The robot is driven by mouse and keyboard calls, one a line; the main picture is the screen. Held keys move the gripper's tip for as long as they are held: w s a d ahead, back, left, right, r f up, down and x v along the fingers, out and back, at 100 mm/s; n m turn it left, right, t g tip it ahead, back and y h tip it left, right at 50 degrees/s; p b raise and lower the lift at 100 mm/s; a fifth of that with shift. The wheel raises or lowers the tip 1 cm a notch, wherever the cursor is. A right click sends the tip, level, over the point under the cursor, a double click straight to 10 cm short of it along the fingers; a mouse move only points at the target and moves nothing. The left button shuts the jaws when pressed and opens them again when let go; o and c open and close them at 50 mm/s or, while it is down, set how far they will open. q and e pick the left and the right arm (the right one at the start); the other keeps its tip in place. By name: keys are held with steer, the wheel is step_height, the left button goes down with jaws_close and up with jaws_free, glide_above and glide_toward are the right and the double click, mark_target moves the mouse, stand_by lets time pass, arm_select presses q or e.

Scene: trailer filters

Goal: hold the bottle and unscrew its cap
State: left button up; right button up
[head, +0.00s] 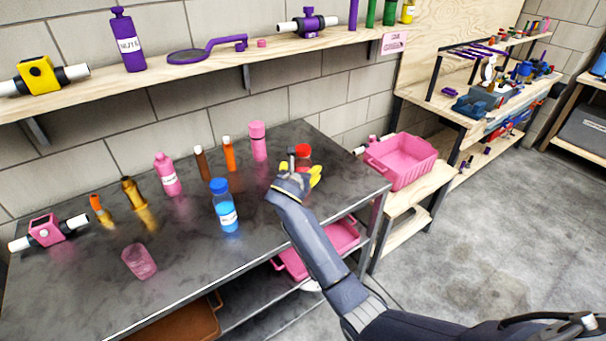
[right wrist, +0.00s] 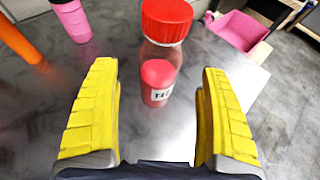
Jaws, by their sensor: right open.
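A clear bottle with a red screw cap (right wrist: 166,20) stands upright on the dark table, with red content and a white label (right wrist: 160,96) low on it. In the head view its red cap (head: 303,151) shows just beyond my right gripper (head: 314,176), which hides most of the bottle. In the right wrist view my right gripper (right wrist: 160,80) is open, its yellow fingers spread to either side of the bottle's line, and the bottle stands ahead, apart from both fingers. Another bottle, blue with a blue cap (head: 219,186), stands left of the gripper. My left gripper is not in view.
On the table (head: 90,290) are a pink jar (head: 258,141), an orange bottle (head: 229,154), a brown bottle (head: 202,163), a pink bottle (head: 167,174) and a pink glass (head: 139,261). A pink crate (head: 402,160) stands off the table's right end. The front middle is clear.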

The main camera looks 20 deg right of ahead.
steer(key=shift+x, duration=2.65)
steer(key=c, duration=1.5)
